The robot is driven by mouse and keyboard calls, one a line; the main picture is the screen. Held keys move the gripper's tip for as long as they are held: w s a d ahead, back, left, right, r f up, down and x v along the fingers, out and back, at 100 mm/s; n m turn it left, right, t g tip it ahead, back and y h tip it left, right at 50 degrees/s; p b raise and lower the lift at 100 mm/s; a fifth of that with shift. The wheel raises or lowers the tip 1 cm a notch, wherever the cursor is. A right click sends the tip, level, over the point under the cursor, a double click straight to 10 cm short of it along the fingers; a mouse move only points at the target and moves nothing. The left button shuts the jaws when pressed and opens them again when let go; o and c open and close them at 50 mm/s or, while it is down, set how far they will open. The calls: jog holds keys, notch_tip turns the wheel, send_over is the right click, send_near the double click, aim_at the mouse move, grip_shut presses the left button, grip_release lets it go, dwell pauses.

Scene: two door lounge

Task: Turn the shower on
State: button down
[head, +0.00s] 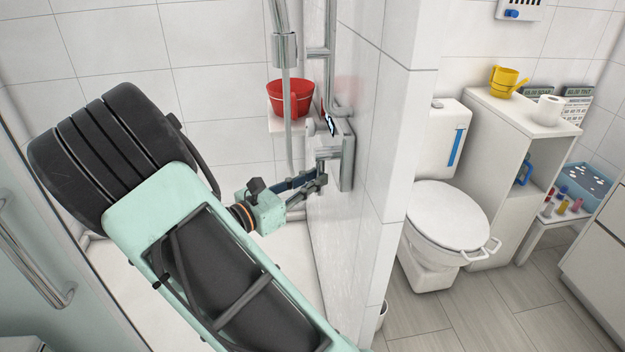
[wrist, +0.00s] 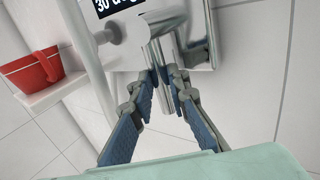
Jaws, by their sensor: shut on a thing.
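The shower control (head: 347,150) is a silver and white unit on the tiled wall inside the shower. In the wrist view the control (wrist: 130,50) has a dark label reading "30 deg" and a grey knob. A silver lever (wrist: 171,98) hangs from it between my fingers. My gripper (head: 318,182) reaches the lower part of the control, and its blue-padded fingers (wrist: 170,76) are shut on the lever from both sides. The exact contact is partly hidden by the fingertips.
A red bucket (head: 290,98) stands on a small white shelf left of the control. A shower pipe (head: 287,120) runs down close beside my gripper. A tiled partition wall (head: 385,130) separates the shower from the toilet (head: 447,215).

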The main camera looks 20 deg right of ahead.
jog(key=shift+r+p, duration=0.15)
jog(key=shift+p, duration=0.2)
jog(key=p, duration=0.3)
jog(key=shift+s+a+r+n+y, duration=0.1)
jog(key=shift+s+r+n+y, duration=0.2)
jog(key=shift+n, duration=0.1)
jog(key=s+n+g+y+p, duration=0.1)
jog(key=n+p, duration=0.1)
jog(key=p, duration=0.4)
jog(key=s+r+n+g+y+p, duration=0.1)
jog(key=n+p, duration=0.1)
jog(key=p, duration=0.4)
jog(key=s+a+r+n+g+y+p, duration=0.1)
jog(key=p, duration=0.5)
jog(key=shift+s+r+n+g+y, duration=0.1)
jog(key=shift+r+n+g+y, duration=0.05)
jog(key=shift+n+g+y, duration=0.25)
jog(key=c, duration=1.8)
grip_release()
jog(key=shift+c, duration=0.2)
